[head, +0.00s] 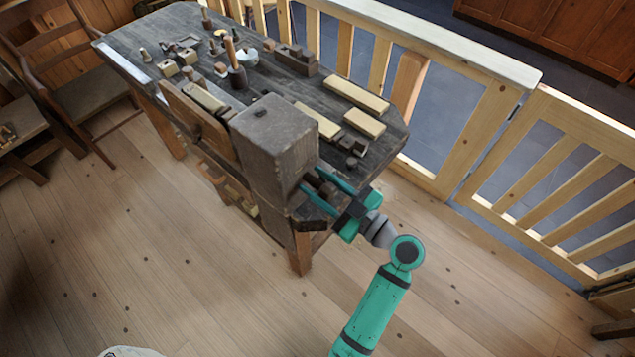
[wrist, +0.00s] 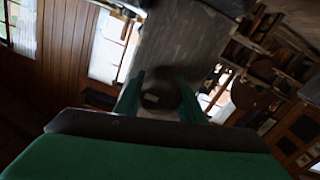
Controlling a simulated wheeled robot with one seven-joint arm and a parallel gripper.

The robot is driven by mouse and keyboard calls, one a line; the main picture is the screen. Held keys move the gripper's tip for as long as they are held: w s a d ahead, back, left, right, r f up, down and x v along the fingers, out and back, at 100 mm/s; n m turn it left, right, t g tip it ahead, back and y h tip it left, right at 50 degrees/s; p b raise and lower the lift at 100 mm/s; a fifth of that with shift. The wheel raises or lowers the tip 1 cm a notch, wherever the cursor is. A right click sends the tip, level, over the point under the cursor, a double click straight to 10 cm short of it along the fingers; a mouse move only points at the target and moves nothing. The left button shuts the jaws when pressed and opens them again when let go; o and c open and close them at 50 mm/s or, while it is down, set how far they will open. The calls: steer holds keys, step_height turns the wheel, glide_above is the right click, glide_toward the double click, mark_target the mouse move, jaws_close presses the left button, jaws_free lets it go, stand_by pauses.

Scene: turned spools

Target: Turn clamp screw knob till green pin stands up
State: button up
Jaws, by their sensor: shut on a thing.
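A large weathered grey-brown block (head: 272,135) stands at the near end of the workbench and also fills the upper middle of the wrist view (wrist: 185,45). My gripper (head: 328,186) reaches in from the right, beside the block's right face. Its teal fingers are closed on a dark knob (head: 322,187). In the wrist view my gripper (wrist: 160,92) has one finger on each side of the dark round knob (wrist: 158,98), which bears a small pale mark. The fingers hide part of the knob. I cannot make out a green pin in either view.
The dark workbench (head: 330,78) holds pale wooden blocks (head: 357,95), small turned pieces and tools. A wooden railing (head: 420,90) runs close behind it on the right. A chair (head: 88,85) stands at the left. The plank floor (head: 180,250) in front is clear.

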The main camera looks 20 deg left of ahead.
steer(key=m, duration=0.7)
steer(key=shift+w+f+m, duration=0.1)
steer(key=shift+w+m, duration=0.05)
steer(key=shift+m, duration=0.15)
steer(key=m, duration=0.3)
steer(key=shift+w+d+m, duration=0.1)
steer(key=shift+m, duration=0.2)
steer(key=m, duration=0.3)
steer(key=shift+f+m, duration=0.1)
steer(key=shift+m, duration=0.2)
steer(key=m, duration=0.5)
steer(key=shift+w+d+f+m, duration=0.1)
steer(key=shift+f+m, duration=0.05)
steer(key=shift+m, duration=0.15)
steer(key=m, duration=0.5)
steer(key=shift+f, duration=0.1)
steer(key=shift+m, duration=0.4)
